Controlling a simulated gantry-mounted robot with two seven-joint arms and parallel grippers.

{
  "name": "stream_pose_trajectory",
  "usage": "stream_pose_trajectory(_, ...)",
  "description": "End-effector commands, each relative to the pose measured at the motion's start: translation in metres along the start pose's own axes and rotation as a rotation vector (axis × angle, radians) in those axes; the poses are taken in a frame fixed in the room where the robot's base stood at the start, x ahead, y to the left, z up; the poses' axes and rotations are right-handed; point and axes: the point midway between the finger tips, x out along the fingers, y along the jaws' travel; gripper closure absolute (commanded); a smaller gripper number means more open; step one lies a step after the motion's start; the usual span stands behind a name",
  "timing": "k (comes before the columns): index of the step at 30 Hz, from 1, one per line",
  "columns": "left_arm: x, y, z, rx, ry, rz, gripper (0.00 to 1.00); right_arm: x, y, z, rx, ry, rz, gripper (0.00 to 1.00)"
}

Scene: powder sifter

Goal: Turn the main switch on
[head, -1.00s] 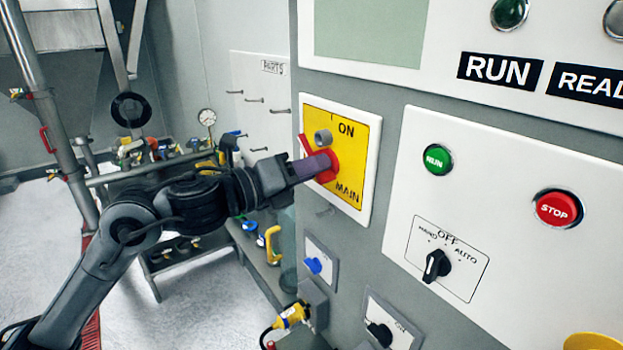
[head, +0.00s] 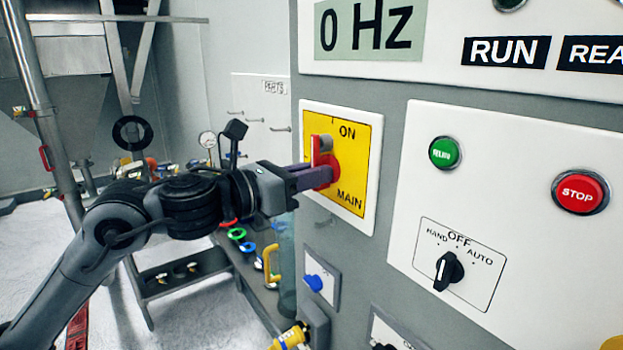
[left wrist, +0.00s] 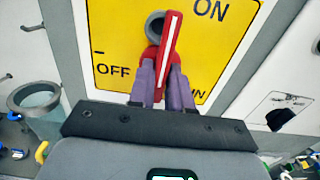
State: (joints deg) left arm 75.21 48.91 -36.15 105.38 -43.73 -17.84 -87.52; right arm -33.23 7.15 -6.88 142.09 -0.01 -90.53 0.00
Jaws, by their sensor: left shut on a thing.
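The main switch is a red handle (head: 324,160) on a yellow plate (head: 372,150) marked ON and MAIN. The handle stands close to upright, its upper end near the ON mark. In the left wrist view the red handle (left wrist: 171,45) with its white stripe points up, leaning slightly right, with a grey ring beside it; OFF shows at left on the yellow plate (left wrist: 115,50). My left gripper (head: 318,177) is shut on the lower part of the handle, with its purple fingers (left wrist: 162,82) on either side of it. My right gripper is not in view.
The display (head: 370,30) reads 0 Hz. A green RUN button (head: 444,152), a red STOP button (head: 580,192) and a HAND/OFF/AUTO selector (head: 448,270) are on the panel at right. A blue knob (head: 314,283) and a yellow plug (head: 290,337) are below the switch.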

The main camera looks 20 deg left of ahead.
Motion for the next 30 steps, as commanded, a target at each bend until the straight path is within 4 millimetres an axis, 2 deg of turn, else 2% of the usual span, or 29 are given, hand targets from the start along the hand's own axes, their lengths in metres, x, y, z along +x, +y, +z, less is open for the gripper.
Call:
stream_pose_trajectory(18,-0.0002,0.0002,0.0005,0.044,0.0,0.0,1.0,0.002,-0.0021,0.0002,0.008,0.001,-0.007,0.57)
stream_pose_trajectory(19,-0.0002,0.0001,0.0005,0.044,0.0,0.0,0.78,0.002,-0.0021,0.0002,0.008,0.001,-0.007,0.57)
stream_pose_trajectory(20,-0.0002,0.0001,0.0005,0.044,0.0,0.0,0.75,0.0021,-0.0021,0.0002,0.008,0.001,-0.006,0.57)
stream_pose_trajectory(30,-0.0022,0.0001,0.0001,0.043,-0.001,0.0,0.75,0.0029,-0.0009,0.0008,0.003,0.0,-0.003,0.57)
